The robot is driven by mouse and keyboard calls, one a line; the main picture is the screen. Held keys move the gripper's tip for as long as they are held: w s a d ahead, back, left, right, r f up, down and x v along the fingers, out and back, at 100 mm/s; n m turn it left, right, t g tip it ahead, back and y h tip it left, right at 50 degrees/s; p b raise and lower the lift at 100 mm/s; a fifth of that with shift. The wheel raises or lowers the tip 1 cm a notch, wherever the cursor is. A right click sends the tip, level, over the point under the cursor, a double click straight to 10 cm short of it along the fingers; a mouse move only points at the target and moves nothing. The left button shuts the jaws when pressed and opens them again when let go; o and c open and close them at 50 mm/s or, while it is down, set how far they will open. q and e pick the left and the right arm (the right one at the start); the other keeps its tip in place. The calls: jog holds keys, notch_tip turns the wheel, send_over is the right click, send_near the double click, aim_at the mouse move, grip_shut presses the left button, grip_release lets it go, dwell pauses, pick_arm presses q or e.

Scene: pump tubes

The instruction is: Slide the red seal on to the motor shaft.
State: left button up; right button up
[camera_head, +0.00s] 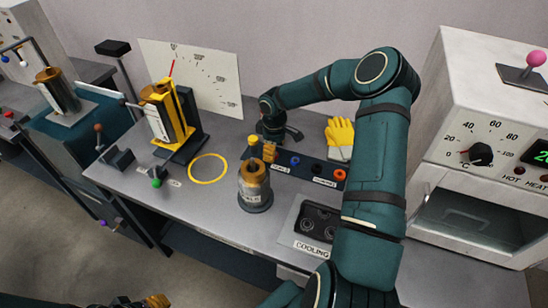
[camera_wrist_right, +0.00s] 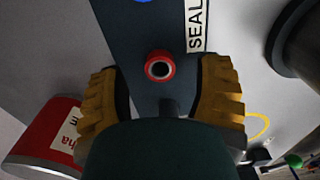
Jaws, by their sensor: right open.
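The red seal (camera_wrist_right: 160,66) is a small red ring with a pale inner rim and dark centre, on the dark rack (camera_wrist_right: 145,30) beside a "SEAL" label. In the right wrist view it lies ahead of my open right gripper (camera_wrist_right: 166,95), between the lines of its yellow fingers, with nothing gripped. In the head view the right gripper (camera_head: 262,146) is at the rack's left end, and I cannot make out the seal there. A grey and copper cylinder (camera_head: 255,190), perhaps the motor, stands upright in front; its shaft is not clear. My left gripper (camera_head: 152,301) barely shows at the bottom edge.
A yellow ring mark (camera_head: 208,181) lies on the grey table left of the cylinder. A yellow stand (camera_head: 181,110) is behind it. Right are a cooling unit (camera_head: 318,217), yellow gloves (camera_head: 340,134) and an oven (camera_head: 480,205). The wrist view shows a red container (camera_wrist_right: 40,140).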

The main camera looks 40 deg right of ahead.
jog(key=shift+f, duration=0.9)
grip_shut()
jog(key=shift+r, duration=0.1)
